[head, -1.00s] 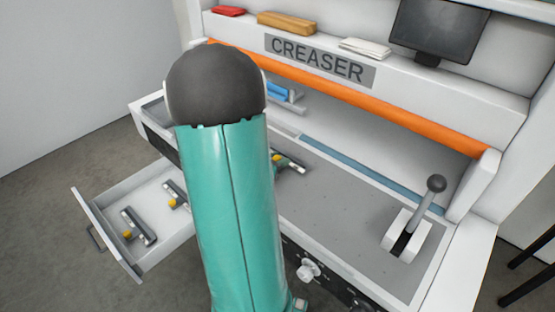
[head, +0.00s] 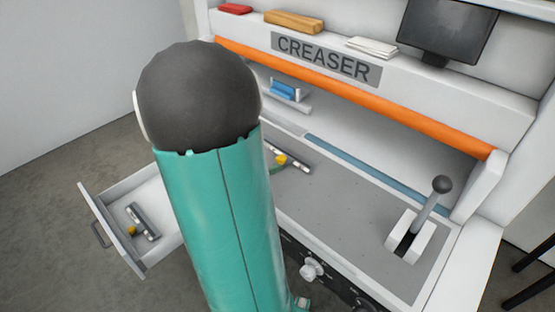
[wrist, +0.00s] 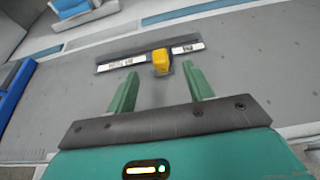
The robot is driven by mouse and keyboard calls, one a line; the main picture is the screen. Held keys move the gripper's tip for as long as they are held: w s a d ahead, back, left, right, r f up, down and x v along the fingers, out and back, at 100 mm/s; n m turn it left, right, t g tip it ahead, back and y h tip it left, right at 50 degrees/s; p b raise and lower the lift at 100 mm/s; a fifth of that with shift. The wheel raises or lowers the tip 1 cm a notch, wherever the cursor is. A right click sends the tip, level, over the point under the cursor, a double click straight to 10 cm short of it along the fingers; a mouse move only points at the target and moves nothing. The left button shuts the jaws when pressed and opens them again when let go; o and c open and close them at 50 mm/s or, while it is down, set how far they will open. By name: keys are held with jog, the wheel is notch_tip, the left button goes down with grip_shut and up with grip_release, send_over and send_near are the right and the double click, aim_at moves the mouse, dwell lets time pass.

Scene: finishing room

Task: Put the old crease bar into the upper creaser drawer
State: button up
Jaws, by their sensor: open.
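A dark crease bar with pale label patches and a yellow grip (wrist: 160,62) lies on the grey bed of the creaser. It also shows in the head view (head: 294,156), partly hidden by my arm. My gripper (wrist: 160,72) is open in the wrist view, its green fingers pointing at the bar, with the yellow grip just beyond and between the fingertips. An open white drawer (head: 106,218) sticks out at the left. A similar bar with a yellow grip (head: 143,221) lies in it.
A lever (head: 428,205) stands at the bed's right. A blue block (head: 283,91) sits on a small holder at the back. An orange rail (head: 350,92) crosses above the bed. Part of the drawer is hidden behind my arm.

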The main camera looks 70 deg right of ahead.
jog(key=shift+v, duration=2.25)
